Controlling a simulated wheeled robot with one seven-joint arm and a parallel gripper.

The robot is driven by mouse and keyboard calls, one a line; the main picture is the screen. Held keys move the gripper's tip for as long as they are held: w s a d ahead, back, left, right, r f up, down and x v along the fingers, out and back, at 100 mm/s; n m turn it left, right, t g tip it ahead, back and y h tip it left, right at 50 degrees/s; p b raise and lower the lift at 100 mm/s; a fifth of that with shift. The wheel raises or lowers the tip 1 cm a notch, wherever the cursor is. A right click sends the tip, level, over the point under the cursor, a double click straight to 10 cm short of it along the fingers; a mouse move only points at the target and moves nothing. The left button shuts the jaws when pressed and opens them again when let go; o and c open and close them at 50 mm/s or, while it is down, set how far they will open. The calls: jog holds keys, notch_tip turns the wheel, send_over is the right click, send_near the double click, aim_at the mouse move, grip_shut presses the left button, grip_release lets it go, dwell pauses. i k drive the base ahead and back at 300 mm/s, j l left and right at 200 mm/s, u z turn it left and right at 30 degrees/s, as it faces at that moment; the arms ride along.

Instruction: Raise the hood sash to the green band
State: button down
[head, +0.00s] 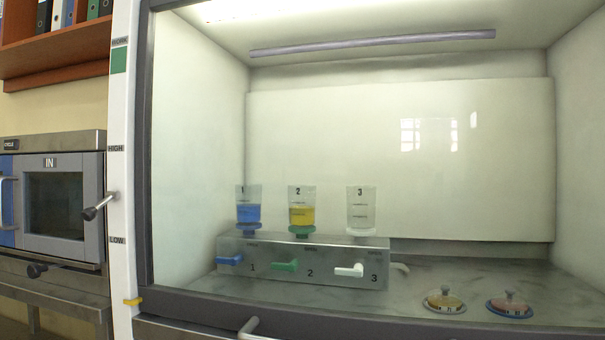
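The hood sash (146,200) is a dark grey frame around a clear pane, in front of the hood's inside. Its bottom rail (330,313) runs low across the head view. A pale bar handle (248,328) shows at the bottom edge, partly cut off. The white left post (122,190) carries a scale with the labels LOW and HIGH. The green band (118,60) is near the top of the post, above HIGH. A yellow marker (133,301) sits low on the post, below LOW, level with the bottom rail. My gripper is not in view.
Inside the hood, a grey dispenser block (315,250) holds three numbered cups with blue, yellow and no visible coloured contents. Two small round dishes (445,301) (509,305) lie at right. A pass-through box (52,200) marked IN, with a protruding lever (98,208), stands left of the post.

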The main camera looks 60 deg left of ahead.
aim_at(248, 316)
jog(key=u, duration=2.8)
